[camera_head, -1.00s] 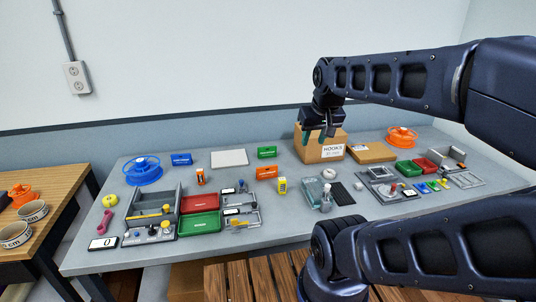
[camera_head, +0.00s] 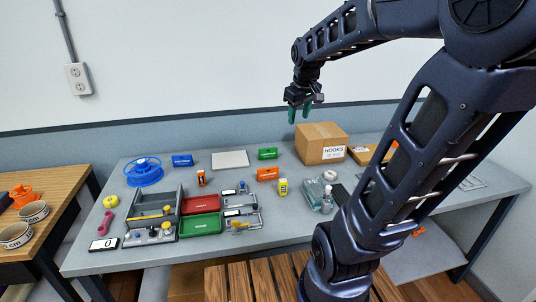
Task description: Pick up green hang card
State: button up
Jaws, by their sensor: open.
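A small green item (camera_head: 267,153) with a white label stands at the back middle of the grey table. I cannot tell for sure whether it is the hang card. Similar labelled items, one blue (camera_head: 182,160) and one orange (camera_head: 267,173), stand to its left and in front of it. My gripper (camera_head: 299,115) is open and empty, with its teal fingers pointing down. In the picture it is above and to the right of the green item, near the cardboard box. My arm hides much of the table's right side.
A cardboard box labelled HOOKS (camera_head: 321,143) stands right of the green item. A white panel (camera_head: 230,159) lies to its left. A red tray (camera_head: 199,204), a green tray (camera_head: 200,226) and a grey bin (camera_head: 153,207) fill the front left. A blue spool (camera_head: 144,172) is at the far left.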

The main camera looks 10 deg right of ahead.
jog(key=w+f+n+g, duration=0.15)
jog(key=w+n, duration=0.25)
jog(key=w, duration=0.8)
jog(key=n+g, duration=0.2)
jog(key=n, duration=0.7)
send_over(266, 153)
jog(key=f, duration=2.3)
jog(key=shift+d, duration=0.3)
jog(key=shift+w+f, duration=0.35)
jog(key=shift+f, duration=0.2)
jog(key=f, duration=1)
jog(key=shift+w+a+f, duration=0.1)
jog(key=shift+a+f, duration=0.1)
jog(key=shift+f, duration=0.15)
grip_shut()
